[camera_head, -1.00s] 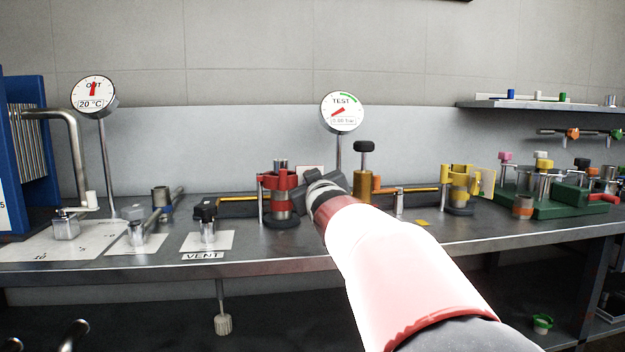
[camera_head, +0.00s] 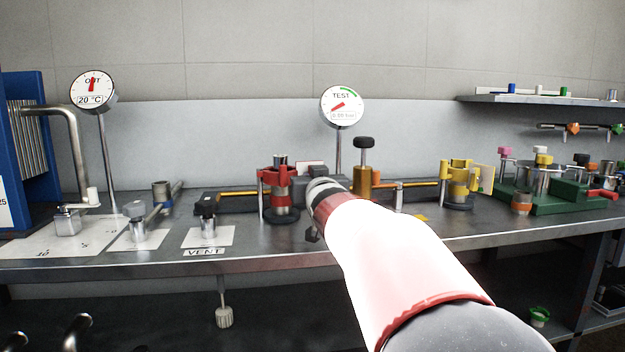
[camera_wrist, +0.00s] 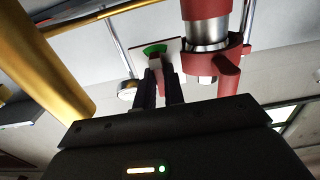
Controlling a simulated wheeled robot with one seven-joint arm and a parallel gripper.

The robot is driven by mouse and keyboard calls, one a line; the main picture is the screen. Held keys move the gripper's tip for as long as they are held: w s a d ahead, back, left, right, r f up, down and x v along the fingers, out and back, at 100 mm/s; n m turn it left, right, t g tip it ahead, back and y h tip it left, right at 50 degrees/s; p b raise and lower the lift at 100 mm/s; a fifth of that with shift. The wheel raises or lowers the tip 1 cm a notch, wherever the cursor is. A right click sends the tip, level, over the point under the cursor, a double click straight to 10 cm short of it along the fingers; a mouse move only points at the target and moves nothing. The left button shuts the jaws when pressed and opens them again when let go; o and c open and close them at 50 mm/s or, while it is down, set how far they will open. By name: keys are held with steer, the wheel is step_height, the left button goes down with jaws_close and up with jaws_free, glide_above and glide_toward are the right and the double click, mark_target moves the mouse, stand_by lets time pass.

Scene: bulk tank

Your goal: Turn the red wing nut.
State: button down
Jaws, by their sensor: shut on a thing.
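A red clamp (camera_head: 276,178) sits around an upright steel fitting on the bench, left of my gripper in the head view. In the wrist view the clamp (camera_wrist: 215,57) is at upper right with its steel tube. My gripper (camera_head: 302,190) is beside the clamp's right side. In the wrist view my gripper (camera_wrist: 161,80) has its two dark fingers close together on a small dull red piece, the red wing nut (camera_wrist: 163,62). Most of the wing nut is hidden by the fingers.
A brass post with a black knob (camera_head: 363,170) stands close on the right. A yellow clamp (camera_head: 459,178) and a green stand (camera_head: 560,205) are further right. The TEST gauge (camera_head: 342,106) is behind.

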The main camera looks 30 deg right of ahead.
steer(key=c, duration=1.5)
jaws_free()
steer(key=b+v, duration=0.2)
steer(key=v, duration=0.5)
steer(key=shift+s+a, duration=0.15)
steer(key=shift+s, duration=0.25)
steer(key=shift+s, duration=0.1)
